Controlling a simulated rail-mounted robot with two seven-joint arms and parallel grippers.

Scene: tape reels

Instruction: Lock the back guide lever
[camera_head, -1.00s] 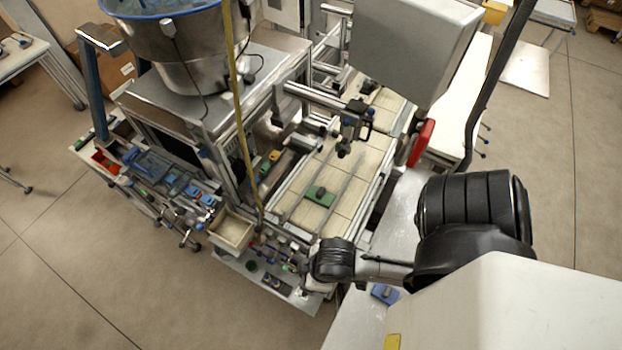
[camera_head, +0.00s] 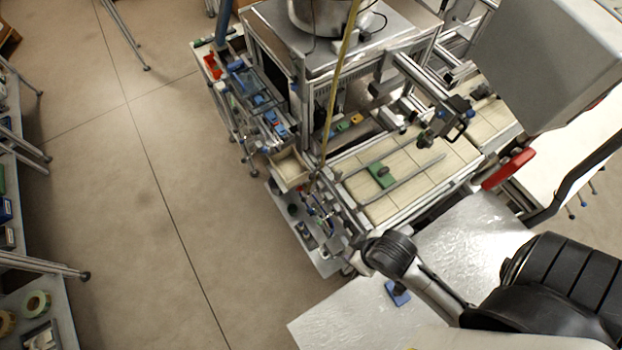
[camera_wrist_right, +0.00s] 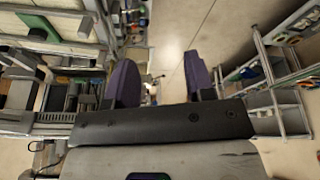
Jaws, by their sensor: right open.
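In the head view, the machine's light slatted conveyor bed (camera_head: 410,165) has long metal guide rails along it and a green block (camera_head: 381,175) on it. A black clamp-like fitting with a loop handle (camera_head: 455,131) hangs over the bed from a metal arm. I cannot tell which part is the back guide lever. My right arm reaches toward the machine's near corner; its gripper is not clear there. In the right wrist view, my right gripper (camera_wrist_right: 160,78) has its two purple fingers wide apart, with nothing between them. My left gripper is out of view.
A wooden-edged bin (camera_head: 291,172) and blue parts (camera_head: 264,107) line the machine's left side. A grey monitor box (camera_head: 548,55) and a red handle (camera_head: 508,168) stand at the right. A metallic tabletop (camera_head: 350,318) lies below my arm. The floor at left is open.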

